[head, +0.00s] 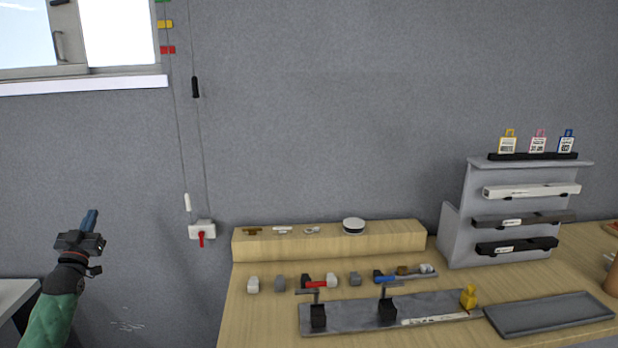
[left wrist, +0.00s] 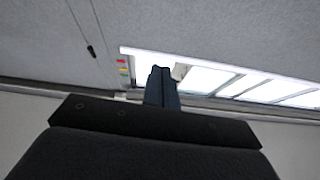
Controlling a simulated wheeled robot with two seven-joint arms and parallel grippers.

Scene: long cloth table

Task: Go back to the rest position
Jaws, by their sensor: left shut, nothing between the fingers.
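My left gripper (head: 90,219) is at the left of the head view, on a green-sleeved arm. It points upward in front of the grey wall, clear of the table. Its dark blue fingers are together with nothing between them. In the left wrist view the closed fingers (left wrist: 161,88) point toward the window and wall. My right gripper is not in view.
The wooden table (head: 260,315) holds a raised wooden block (head: 330,240), a grey tray with fixtures (head: 450,302), an empty dark tray (head: 548,314) and a grey rack (head: 458,235). A wall switch (head: 201,230) and window (head: 120,33) are near the left arm.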

